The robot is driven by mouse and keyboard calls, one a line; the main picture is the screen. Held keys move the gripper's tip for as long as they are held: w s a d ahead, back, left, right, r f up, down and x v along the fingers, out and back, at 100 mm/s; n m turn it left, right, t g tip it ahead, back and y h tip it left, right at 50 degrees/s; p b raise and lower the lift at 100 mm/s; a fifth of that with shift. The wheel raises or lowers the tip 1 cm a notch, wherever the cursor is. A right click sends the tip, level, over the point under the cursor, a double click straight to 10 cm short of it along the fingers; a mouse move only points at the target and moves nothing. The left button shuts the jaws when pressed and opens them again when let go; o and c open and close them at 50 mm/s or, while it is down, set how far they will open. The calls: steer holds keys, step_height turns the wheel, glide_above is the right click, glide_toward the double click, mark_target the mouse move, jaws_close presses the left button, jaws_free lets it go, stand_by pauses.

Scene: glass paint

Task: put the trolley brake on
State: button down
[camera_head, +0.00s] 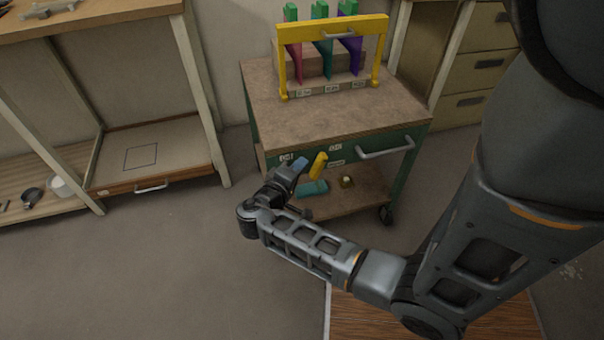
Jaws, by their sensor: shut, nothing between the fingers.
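The trolley (262,100) stands against the back wall, with a brown top, a green frame and a lower shelf. A yellow lever (319,164), which looks like the brake, sticks up at a slight tilt from its front below the drawer. Small white labels are on the front near the lever, too small to read. My gripper (300,164) is shut and empty, just left of the yellow lever. I cannot tell whether it touches the lever. My wrist hides the trolley's front left corner and lower left part. A dark wheel (386,214) shows at the right.
A yellow-framed rack (283,72) with coloured pieces stands on the trolley top. A drawer handle (386,148) juts from its front. A teal object (313,188) and a small yellowish item (347,182) are on the lower shelf. A workbench (90,14) is left. The floor before the trolley is clear.

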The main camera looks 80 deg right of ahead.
steer(key=v, duration=1)
steer(key=shift+r, duration=0.3)
steer(key=shift+s+p, duration=0.1)
steer(key=shift+p, duration=0.2)
steer(key=s+a+n+t+y+p, duration=0.35)
steer(key=a+t, duration=0.25)
steer(key=a, duration=0.2)
steer(key=s+a+n+t+y+p, duration=0.2)
steer(key=a+n+t+y, duration=0.25)
steer(key=a+t, duration=0.25)
steer(key=s+a+r+t+y+p, duration=0.1)
steer(key=a+r+t+y, duration=0.1)
steer(key=r, duration=0.7)
steer(key=s+a+r+m+t+y+p, duration=0.1)
steer(key=a+r, duration=0.4)
steer(key=r, duration=0.5)
steer(key=s+a+r+t+y+p, duration=0.2)
steer(key=r+t, duration=0.3)
steer(key=r, duration=0.4)
steer(key=shift+s+a+r+y+p, duration=0.2)
steer(key=shift+a+y+p, duration=0.1)
steer(key=shift+a+y, duration=0.45)
steer(key=shift+d, duration=0.25)
